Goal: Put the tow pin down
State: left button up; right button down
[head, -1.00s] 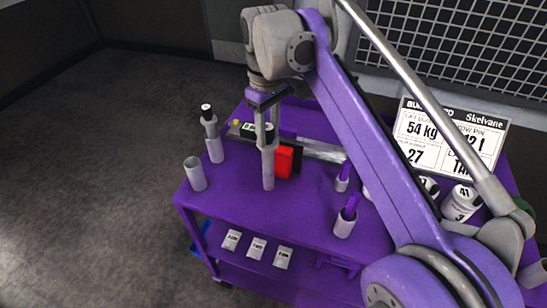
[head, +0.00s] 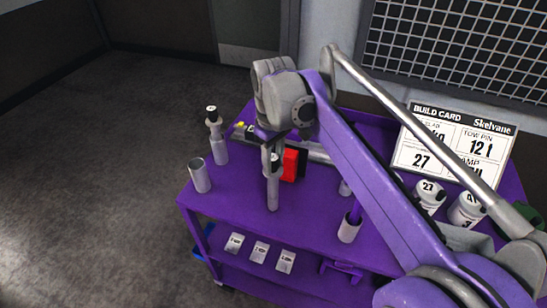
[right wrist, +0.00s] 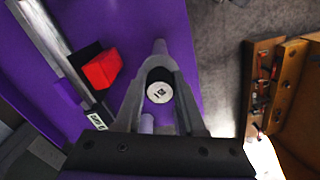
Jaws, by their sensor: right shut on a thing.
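The tow pin (head: 272,190) is a grey cylinder, held upright over the purple cart top (head: 240,205). My right gripper (head: 271,158) is shut on its upper part. In the right wrist view the pin's round top (right wrist: 159,88) has a pale label with a dark mark, between the two fingers (right wrist: 158,95). I cannot tell whether the pin's lower end touches the cart top. My left gripper is not in view.
A black-topped grey pin (head: 216,137) and a grey cup (head: 200,176) stand at left. A red block (head: 290,164) is behind the held pin. A cup with a purple piece (head: 349,229), numbered weights (head: 430,196) and the build card (head: 452,145) are at right.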

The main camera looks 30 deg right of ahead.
jog(key=c, duration=1)
grip_release()
jog(key=shift+f, duration=0.15)
jog(key=o, duration=0.5)
notch_tip(320, 180, up, 12)
jog(key=shift+r+p, duration=0.2)
jog(key=shift+p, duration=0.45)
jog(key=shift+s+f, duration=0.1)
